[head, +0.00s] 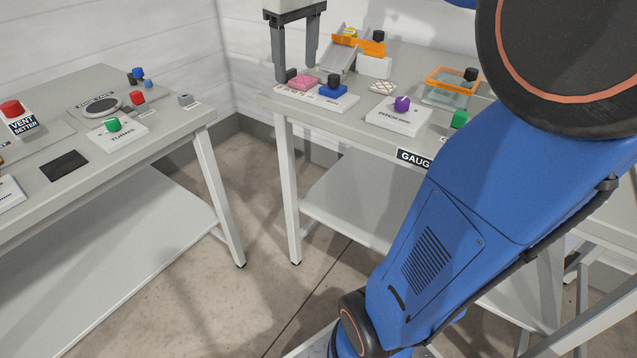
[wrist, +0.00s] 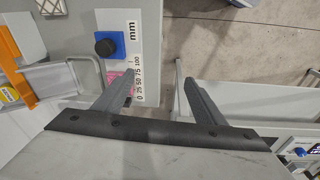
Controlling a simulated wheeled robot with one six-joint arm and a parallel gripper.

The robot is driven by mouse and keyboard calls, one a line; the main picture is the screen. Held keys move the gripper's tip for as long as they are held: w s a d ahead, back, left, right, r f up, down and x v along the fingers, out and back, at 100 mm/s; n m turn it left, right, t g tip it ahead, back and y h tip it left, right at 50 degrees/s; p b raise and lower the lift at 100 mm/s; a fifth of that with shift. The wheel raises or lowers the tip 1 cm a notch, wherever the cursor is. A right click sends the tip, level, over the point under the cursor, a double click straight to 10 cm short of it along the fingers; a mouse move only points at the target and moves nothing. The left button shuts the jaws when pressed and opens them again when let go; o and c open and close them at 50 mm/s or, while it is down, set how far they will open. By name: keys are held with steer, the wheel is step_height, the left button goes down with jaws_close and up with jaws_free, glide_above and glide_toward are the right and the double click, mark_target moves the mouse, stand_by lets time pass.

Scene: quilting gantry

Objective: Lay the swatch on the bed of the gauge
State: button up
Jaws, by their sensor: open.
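The gauge (head: 325,100) is a white block with a blue slider and black knob (head: 334,86); the wrist view shows its mm scale (wrist: 137,68). A pink piece (head: 303,82), which looks like a swatch, lies on the gauge's left end. It also shows in the wrist view (wrist: 117,77), partly hidden behind one finger. My gripper (head: 295,74) is open and empty, fingers pointing down over that end of the gauge. In the wrist view my gripper (wrist: 157,68) has one finger overlapping the scale. I cannot tell its exact height. A pale quilted piece (head: 382,87) lies on the table to the right.
A metal chute (head: 339,59) and an orange-railed holder (head: 372,46) stand behind the gauge. A white block with a purple knob (head: 400,118) and an orange-rimmed clear bin (head: 446,94) stand to the right. A second table (head: 82,187) with buttons is at left, across a floor gap.

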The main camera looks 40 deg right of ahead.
steer(key=s+a+f+m+t, duration=0.1)
steer(key=s+a+f, duration=0.3)
steer(key=s+f, duration=0.6)
steer(key=s+a+f+m+t, duration=0.1)
steer(key=s+a+f, duration=0.3)
steer(key=s+f, duration=0.6)
steer(key=shift+s+a+f+m+t, duration=0.2)
steer(key=shift+m+t, duration=0.1)
steer(key=shift+t, duration=0.3)
